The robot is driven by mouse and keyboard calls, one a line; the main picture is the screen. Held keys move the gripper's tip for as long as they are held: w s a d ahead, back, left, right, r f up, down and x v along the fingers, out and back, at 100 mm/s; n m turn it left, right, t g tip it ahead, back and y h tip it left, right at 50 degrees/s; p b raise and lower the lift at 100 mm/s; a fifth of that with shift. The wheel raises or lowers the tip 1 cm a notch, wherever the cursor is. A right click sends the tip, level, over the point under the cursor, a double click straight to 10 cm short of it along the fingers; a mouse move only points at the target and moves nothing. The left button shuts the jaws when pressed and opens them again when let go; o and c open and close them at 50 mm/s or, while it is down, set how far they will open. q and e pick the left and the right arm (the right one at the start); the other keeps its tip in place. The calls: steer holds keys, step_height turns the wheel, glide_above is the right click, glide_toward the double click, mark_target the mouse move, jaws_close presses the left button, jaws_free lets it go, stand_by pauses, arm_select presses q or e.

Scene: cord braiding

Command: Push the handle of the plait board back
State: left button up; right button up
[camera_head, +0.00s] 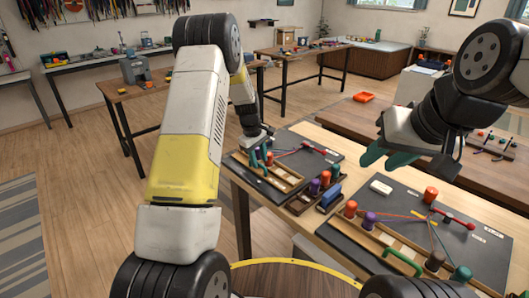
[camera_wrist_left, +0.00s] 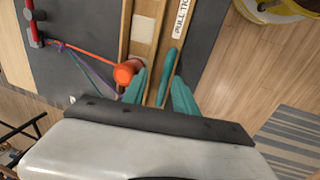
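The near-left plait board (camera_head: 328,150) is a dark panel with a wooden slotted strip, on a wooden table. Its green handle (camera_wrist_left: 168,72) shows in the left wrist view as a narrow upright bar on the strip. My left gripper (camera_head: 259,158) is over this board's left end. In the wrist view its teal fingers (camera_wrist_left: 159,95) stand apart, one on each side of the handle; I cannot tell whether they touch it. An orange peg (camera_wrist_left: 127,72) is beside the left finger. My right gripper (camera_head: 388,157) is raised above the table, empty, fingers apart.
A second plait board (camera_head: 485,255) with its own green handle (camera_head: 403,262) and several coloured pegs lies at right. A blue block (camera_head: 331,195) sits between the boards. Floor is open at left.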

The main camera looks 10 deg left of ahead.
arm_select(q)
steer(key=shift+s, duration=0.1)
steer(key=v, duration=0.7)
steer(key=shift+r, duration=0.35)
steer(key=shift+a, duration=0.1)
